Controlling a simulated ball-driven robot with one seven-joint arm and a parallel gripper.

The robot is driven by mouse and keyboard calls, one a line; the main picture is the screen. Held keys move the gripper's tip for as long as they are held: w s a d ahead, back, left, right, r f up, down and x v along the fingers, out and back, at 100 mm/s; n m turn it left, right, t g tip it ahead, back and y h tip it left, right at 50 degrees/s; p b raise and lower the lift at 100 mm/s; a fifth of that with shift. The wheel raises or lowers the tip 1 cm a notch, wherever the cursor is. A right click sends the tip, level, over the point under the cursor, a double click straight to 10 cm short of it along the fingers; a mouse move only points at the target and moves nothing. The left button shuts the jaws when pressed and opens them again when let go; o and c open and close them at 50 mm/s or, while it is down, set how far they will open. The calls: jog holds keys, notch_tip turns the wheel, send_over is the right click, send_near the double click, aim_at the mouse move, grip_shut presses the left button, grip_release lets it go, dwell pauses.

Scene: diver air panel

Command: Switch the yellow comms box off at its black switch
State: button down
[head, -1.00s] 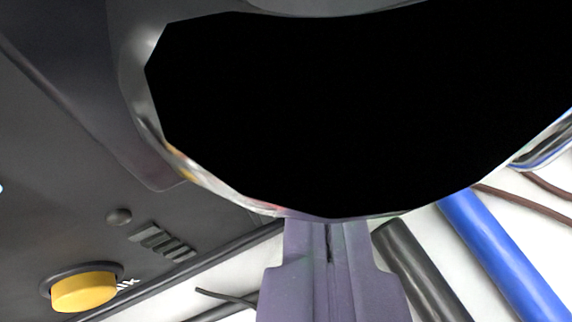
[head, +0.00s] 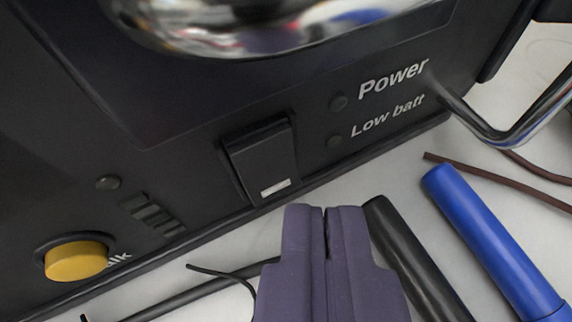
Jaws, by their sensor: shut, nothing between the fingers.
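The comms box's dark front panel (head: 190,100) fills the upper left of the head view; no yellow casing shows in this view. The black rocker switch (head: 260,158) sits low on the panel, left of the "Power" and "Low batt" labels, with a small white mark near its lower edge. Its on or off position is hard to tell. My gripper (head: 326,210) is shut and empty. In the picture its tips are just below and to the right of the switch, apart from it.
A yellow round button (head: 76,260) is at the panel's lower left. A shiny round part (head: 290,25) covers the panel's top. A blue cylinder (head: 490,235), a black cylinder (head: 415,255) and brown wires (head: 500,178) lie on the white surface.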

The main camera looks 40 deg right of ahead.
jog(key=shift+s+a+f+b, duration=0.1)
jog(key=shift+s+a+b, duration=0.15)
jog(key=shift+s, duration=0.55)
jog(key=shift+s+a+f+b, duration=0.1)
jog(key=shift+s+a+b, duration=0.1)
jog(key=shift+s, duration=0.6)
jog(key=shift+s+a+f+b, duration=0.1)
jog(key=shift+s+a+b, duration=0.15)
jog(key=shift+s, duration=0.55)
